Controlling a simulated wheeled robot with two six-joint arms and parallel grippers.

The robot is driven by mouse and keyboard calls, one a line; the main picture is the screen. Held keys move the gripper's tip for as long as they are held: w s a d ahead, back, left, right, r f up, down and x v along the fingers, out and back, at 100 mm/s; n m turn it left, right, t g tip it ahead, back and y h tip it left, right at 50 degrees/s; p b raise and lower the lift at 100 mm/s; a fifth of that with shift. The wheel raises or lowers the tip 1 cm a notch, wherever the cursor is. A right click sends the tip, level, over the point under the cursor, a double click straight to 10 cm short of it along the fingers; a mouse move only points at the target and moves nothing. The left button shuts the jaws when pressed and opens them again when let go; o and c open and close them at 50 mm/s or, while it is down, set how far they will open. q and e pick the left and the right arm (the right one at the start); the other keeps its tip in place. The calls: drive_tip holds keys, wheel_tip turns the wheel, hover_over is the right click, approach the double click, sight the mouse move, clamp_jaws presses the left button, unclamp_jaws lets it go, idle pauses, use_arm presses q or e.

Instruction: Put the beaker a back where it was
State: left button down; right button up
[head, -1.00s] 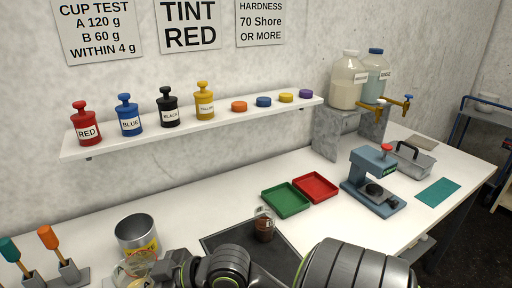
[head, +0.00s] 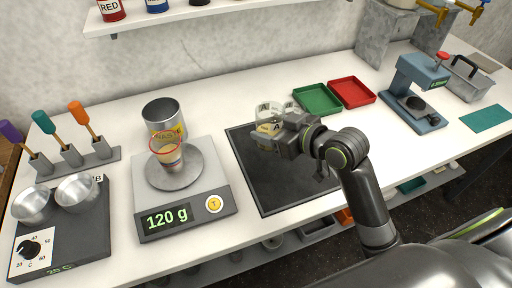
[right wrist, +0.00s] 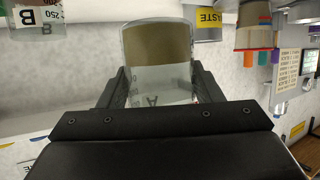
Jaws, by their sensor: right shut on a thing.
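Beaker A (head: 269,112) is clear glass with an "A" label and amber contents. My right gripper (head: 283,132) is shut on it at the far part of the dark mat (head: 262,185). I cannot tell whether its base touches the mat. In the right wrist view, beaker A (right wrist: 158,60) sits between the fingers. A second labelled glass (head: 292,106) shows partly behind my gripper; a beaker marked "B" (right wrist: 38,20) is at the upper left of the wrist view. My left gripper is not in view.
A scale (head: 205,180) reading 120 g carries a small cup (head: 170,158). A waste can (head: 161,110) stands behind it. Green (head: 317,99) and red (head: 351,92) trays lie behind the mat to the right. The mat's near part is bare.

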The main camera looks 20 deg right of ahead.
drive_tip(key=w+a+f+b, duration=0.2)
drive_tip(key=w+b, duration=0.3)
drive_tip(key=w, duration=0.6)
drive_tip(key=shift+h, duration=0.3)
drive_tip(key=f, duration=0.9)
drive_tip(key=shift+s+d, duration=0.15)
drive_tip(key=shift+s, duration=0.1)
drive_tip(key=shift+f, duration=0.15)
drive_tip(key=shift+f, duration=0.15)
drive_tip(key=o, duration=1.1)
drive_tip(key=shift+o, duration=0.2)
